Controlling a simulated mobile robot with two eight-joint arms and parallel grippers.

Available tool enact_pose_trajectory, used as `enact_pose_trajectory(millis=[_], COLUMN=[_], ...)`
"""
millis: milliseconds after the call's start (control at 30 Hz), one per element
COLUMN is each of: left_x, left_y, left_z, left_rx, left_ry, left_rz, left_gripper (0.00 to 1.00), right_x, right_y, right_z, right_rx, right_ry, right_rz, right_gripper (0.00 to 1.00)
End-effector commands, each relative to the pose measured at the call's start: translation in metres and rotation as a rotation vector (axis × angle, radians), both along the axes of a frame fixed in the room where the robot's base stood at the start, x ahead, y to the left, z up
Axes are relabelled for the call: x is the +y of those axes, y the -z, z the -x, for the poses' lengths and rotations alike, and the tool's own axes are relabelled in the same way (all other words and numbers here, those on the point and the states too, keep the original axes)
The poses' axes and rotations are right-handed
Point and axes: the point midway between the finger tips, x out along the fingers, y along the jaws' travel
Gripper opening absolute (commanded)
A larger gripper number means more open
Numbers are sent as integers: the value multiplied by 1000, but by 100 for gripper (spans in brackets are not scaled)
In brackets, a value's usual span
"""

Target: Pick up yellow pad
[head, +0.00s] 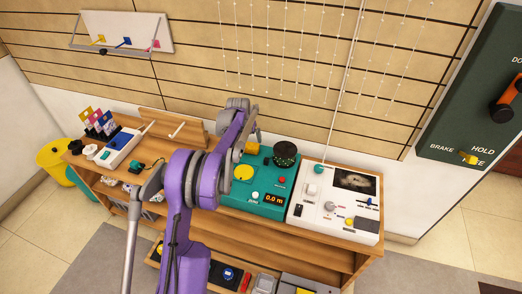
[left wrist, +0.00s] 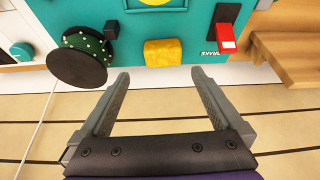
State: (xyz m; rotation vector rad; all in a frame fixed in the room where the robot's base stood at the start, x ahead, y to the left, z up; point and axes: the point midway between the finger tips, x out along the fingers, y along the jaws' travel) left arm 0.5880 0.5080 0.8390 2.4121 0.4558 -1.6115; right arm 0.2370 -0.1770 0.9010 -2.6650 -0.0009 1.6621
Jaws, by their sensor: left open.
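The yellow pad (left wrist: 163,53) is a small rounded block on the edge of the teal panel (left wrist: 150,25) in the left wrist view. In the head view the pad (head: 252,148) shows at the back edge of the teal panel (head: 215,192), partly hidden by my left arm. My left gripper (left wrist: 161,73) is open and empty, its two fingertips on either side of the pad's line and just short of it. In the head view this gripper (head: 250,128) is small and partly hidden by its own wrist. My right gripper is not in view.
A black dotted reel (head: 285,153) and a red switch (left wrist: 227,38) flank the pad. A white panel (head: 310,216) stands right of the teal one on the wooden bench (head: 215,228). The slatted wall (head: 190,60) rises close behind the bench.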

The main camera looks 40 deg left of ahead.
Motion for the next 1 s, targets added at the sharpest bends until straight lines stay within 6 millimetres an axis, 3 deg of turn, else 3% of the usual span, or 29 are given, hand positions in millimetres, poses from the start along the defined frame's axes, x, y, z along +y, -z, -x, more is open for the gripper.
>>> enact_pose_trajectory(millis=[400, 1000], left_x=[14, 26], left_y=[51, 99], left_z=[-20, -47], left_rx=[1, 1], left_ry=[-4, -4], left_rz=[0, 0], left_gripper=[100, 100], right_x=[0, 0], right_y=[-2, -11], right_z=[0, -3], right_rx=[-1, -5], right_ry=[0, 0], right_rz=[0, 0], right_gripper=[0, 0])
